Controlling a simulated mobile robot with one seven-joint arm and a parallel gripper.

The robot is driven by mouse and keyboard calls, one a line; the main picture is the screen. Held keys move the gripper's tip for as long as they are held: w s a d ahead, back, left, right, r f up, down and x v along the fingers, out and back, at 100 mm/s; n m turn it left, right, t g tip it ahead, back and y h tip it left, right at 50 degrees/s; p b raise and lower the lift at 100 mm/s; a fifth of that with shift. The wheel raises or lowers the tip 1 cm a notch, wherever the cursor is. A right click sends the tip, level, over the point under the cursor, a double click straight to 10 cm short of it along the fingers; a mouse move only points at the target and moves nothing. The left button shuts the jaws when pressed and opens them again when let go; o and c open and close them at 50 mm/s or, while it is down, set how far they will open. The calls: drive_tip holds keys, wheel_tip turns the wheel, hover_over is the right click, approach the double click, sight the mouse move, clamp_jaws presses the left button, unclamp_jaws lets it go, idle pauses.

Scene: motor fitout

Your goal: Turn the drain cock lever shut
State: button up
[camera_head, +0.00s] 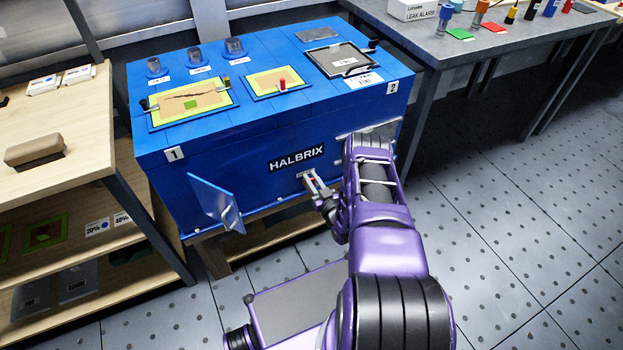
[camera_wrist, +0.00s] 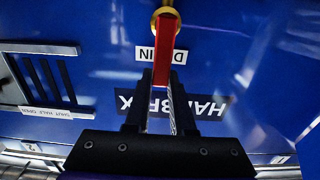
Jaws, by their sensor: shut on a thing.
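The drain cock's red lever (camera_wrist: 166,48) shows in the wrist view, running down from a brass hub (camera_wrist: 164,18) on the blue front panel. A white DRAIN label (camera_wrist: 148,54) sits partly behind the lever. My gripper (camera_wrist: 162,78) has its two dark fingers on either side of the lever's free end and is shut on it. In the head view my gripper (camera_head: 309,178) reaches the front of the blue HALBRIX cabinet (camera_head: 240,172), just below the name plate. There the lever is too small and too covered to make out.
A blue flap (camera_head: 214,202) stands out from the cabinet's lower left front. In the wrist view a louvred vent (camera_wrist: 42,80) with a SHUT/HALF/OPEN label is at left. A wooden shelf unit (camera_head: 60,190) stands left, a grey bench (camera_head: 470,45) right. Floor at right is clear.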

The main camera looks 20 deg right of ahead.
clamp_jaws()
drive_tip(key=shift+d, duration=0.1)
drive_tip(key=m, duration=0.1)
drive_tip(key=d+m, duration=0.1)
drive_tip(key=m, duration=0.1)
drive_tip(key=shift+d+f, duration=0.15)
drive_tip(key=shift+d, duration=0.15)
drive_tip(key=shift+d+f+m, duration=0.2)
drive_tip(key=shift+d+m, duration=0.25)
drive_tip(key=shift+m, duration=0.65)
drive_tip(key=m, duration=0.1)
drive_tip(key=d+f+m, duration=0.1)
drive_tip(key=m, duration=0.1)
drive_tip(key=d+m, duration=0.1)
drive_tip(key=m, duration=0.1)
drive_tip(key=shift+w+d+f, duration=0.1)
drive_tip(key=shift+f, duration=0.3)
drive_tip(key=m, duration=0.1)
drive_tip(key=f+m, duration=0.1)
drive_tip(key=m, duration=0.2)
drive_tip(key=shift+d+f, duration=0.3)
drive_tip(key=shift+d, duration=0.1)
drive_tip(key=shift+d+f+m, duration=0.1)
drive_tip(key=shift+f+m, duration=0.4)
drive_tip(key=shift+m, duration=0.4)
drive_tip(key=shift+f+m, duration=0.45)
drive_tip(key=shift+m, duration=0.45)
